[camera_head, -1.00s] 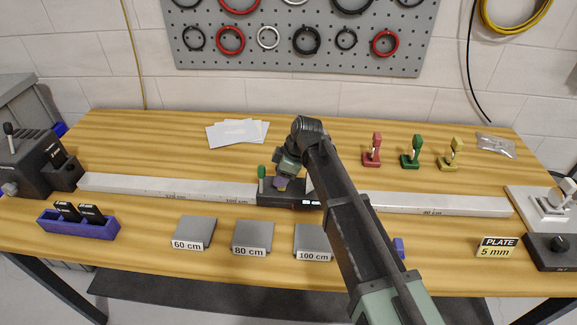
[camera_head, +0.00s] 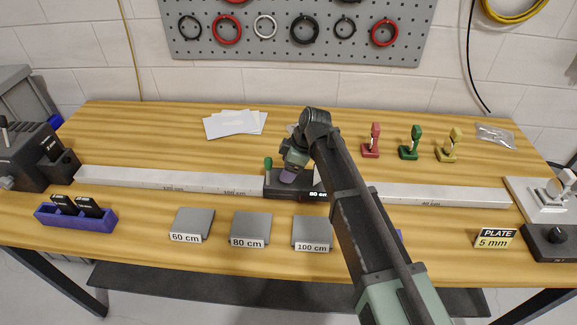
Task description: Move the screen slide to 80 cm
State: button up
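The screen slide (camera_head: 283,191) is a dark block on the long pale rail (camera_head: 440,194), near the middle of the table. Its small display reads what looks like 80 cm. A green-topped post (camera_head: 268,163) stands at its left end. My gripper (camera_head: 288,177) points down at the slide's top, just right of the green-topped post. My arm hides the slide's right part and some of the rail. I cannot tell whether the fingers hold any part of the slide. Rail marks for 100 cm and more show to the left of the slide, and 40 cm to the right.
Grey plates labelled 60 cm (camera_head: 191,223), 80 cm (camera_head: 250,227) and 100 cm (camera_head: 311,231) lie in front of the rail. Red (camera_head: 372,142), green (camera_head: 410,144) and yellow (camera_head: 450,146) holders stand behind it. White cards (camera_head: 236,123) lie at the back.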

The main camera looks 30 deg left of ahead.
aim_at(303, 180)
jog(key=p+v, duration=1)
jog(key=shift+r, duration=0.4)
jog(key=s+d+m+h, duration=0.1)
jog(key=s+d+m, duration=0.2)
jog(key=d+m, duration=0.4)
jog(key=s+d+f+m+t+h, duration=0.1)
jog(key=s+d+m, duration=0.2)
jog(key=d, duration=2)
jog(key=s+d+f+m+t+h, duration=0.1)
jog(key=s+d+m+h, duration=0.1)
jog(key=d+m, duration=1.1)
jog(key=s+d, duration=0.1)
jog(key=d, duration=0.1)
jog(key=shift+d+b, duration=0.4)
